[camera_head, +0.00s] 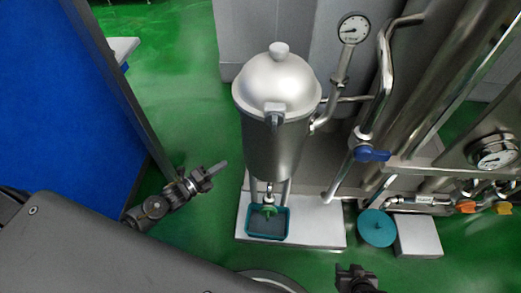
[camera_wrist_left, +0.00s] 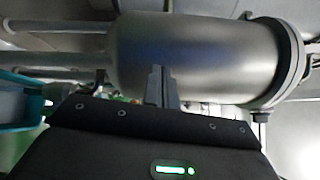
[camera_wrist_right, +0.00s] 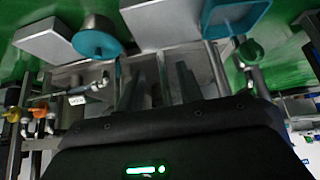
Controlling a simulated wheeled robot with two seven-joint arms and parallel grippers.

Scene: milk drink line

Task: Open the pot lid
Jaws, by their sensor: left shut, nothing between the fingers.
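The pot (camera_head: 272,150) is a tall steel cylinder standing upright in the head view. Its domed lid (camera_head: 265,75) sits closed on top, with a round knob (camera_head: 279,50) and a front clasp (camera_head: 273,115). My left gripper (camera_head: 220,168) is shut and empty, left of the pot body and apart from it, well below the lid. In the left wrist view, its fingers (camera_wrist_left: 158,85) are together in front of the pot body (camera_wrist_left: 200,50). My right gripper (camera_head: 355,272) is low at the bottom edge; in the right wrist view its fingers (camera_wrist_right: 160,85) stand apart with nothing between them.
A teal tray (camera_head: 286,222) sits under the pot's green-handled tap (camera_head: 268,210) on a white base (camera_head: 325,225). A round teal lid-like disc (camera_head: 377,228) is to the right. Pipes, a gauge (camera_head: 353,28) and a blue valve handle (camera_head: 371,154) crowd the right side. Green floor is free left.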

